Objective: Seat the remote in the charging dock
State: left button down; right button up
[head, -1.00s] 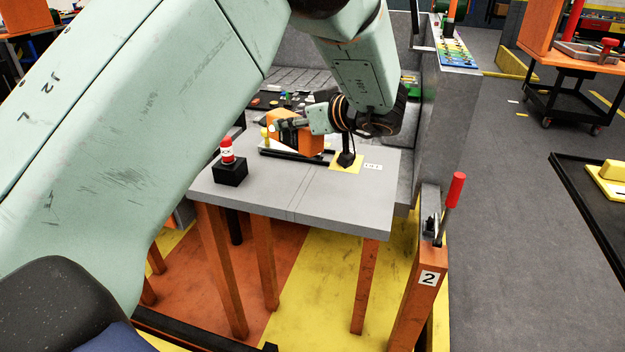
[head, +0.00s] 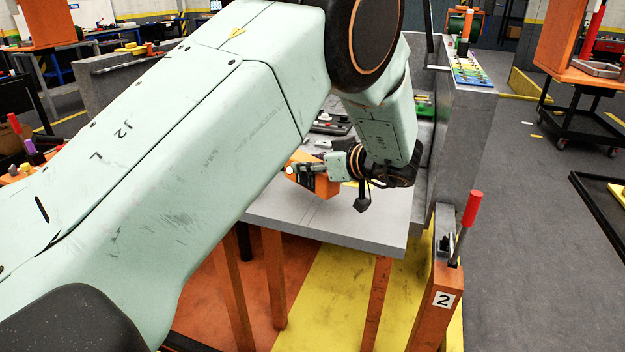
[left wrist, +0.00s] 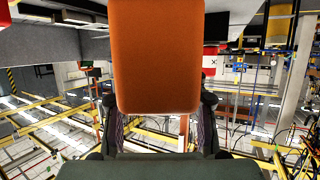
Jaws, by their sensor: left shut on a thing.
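In the left wrist view this orange body (left wrist: 155,55) fills the upper middle, between the two dark fingers (left wrist: 160,125). Its rounded end points toward the camera. I cannot tell whether it touches the table. I cannot make out the charging dock; my left arm covers the left part of the tabletop. My right gripper is not in view.
An orange post with a red-handled lever (head: 470,212) and a "2" label stands at the table's right front. A grey wall panel (head: 455,140) rises behind the table's right side. The front right of the tabletop is clear.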

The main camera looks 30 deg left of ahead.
aim_at(311, 176)
pick_arm(q)
notch_tip(311, 176, down, 3)
jog(key=shift+a+r+p, duration=0.1)
jog(key=shift+p, duration=0.3)
jog(key=shift+f, duration=0.25)
jog(key=c, duration=0.9)
grip_release()
jog(key=shift+c, duration=0.2)
jog(key=shift+o, duration=1)
